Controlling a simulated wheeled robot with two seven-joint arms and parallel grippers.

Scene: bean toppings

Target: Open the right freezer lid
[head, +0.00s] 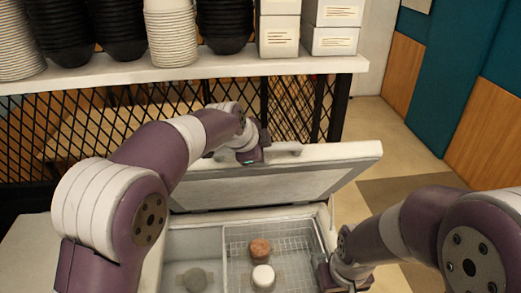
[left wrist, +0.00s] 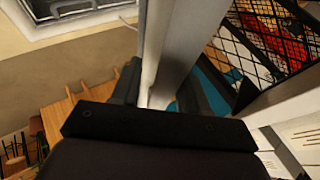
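The white freezer lid (head: 345,165) stands raised and tilted back, with its grey inner panel facing me in the head view. The open freezer (head: 196,241) lies below it. My left gripper (head: 252,157) is at the lid's upper edge, left of its middle. In the left wrist view my left gripper (left wrist: 165,92) has its dark fingers apart, with a white lid edge (left wrist: 160,60) running between them; whether they touch it is unclear. My right gripper (head: 328,272) is at the freezer's right rim; its fingertips are too hidden to read.
Inside the freezer, a wire basket (head: 295,238) holds a brown round tub (head: 260,248) and a white one (head: 263,275). A grey round tub (head: 195,280) sits in the left compartment. A shelf (head: 215,68) with stacked bowls and boxes runs behind the lid. The right floor is clear.

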